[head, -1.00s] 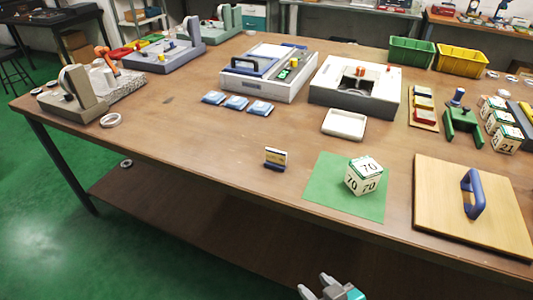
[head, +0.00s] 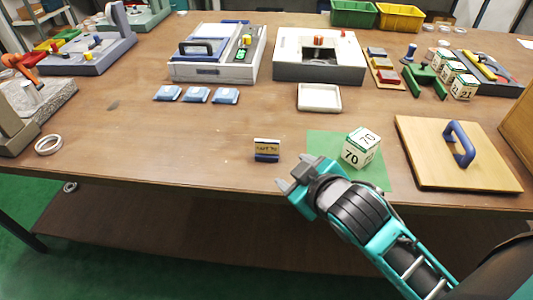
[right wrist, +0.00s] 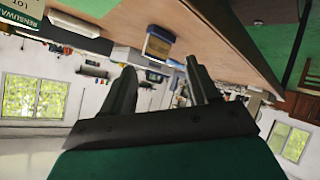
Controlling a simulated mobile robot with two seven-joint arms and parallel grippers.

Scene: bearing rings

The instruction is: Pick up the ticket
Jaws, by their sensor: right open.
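The ticket (head: 266,145) is a small cream card with dark print. It stands upright in a dark blue holder (head: 266,157) near the table's front edge in the head view. In the right wrist view the holder with the card (right wrist: 158,43) shows beyond the fingers, apart from them. My right gripper (head: 292,172) is open and empty, just to the right of and slightly nearer than the ticket, by the front edge. Its two fingers also show in the right wrist view (right wrist: 160,88). My left gripper is in no view.
A white box marked 70 (head: 361,147) stands on a green mat (head: 322,142), right of the ticket and behind my right arm. A wooden board with a blue handle (head: 430,165) lies further right. Blue packets (head: 197,95) and a white tray (head: 319,98) lie behind.

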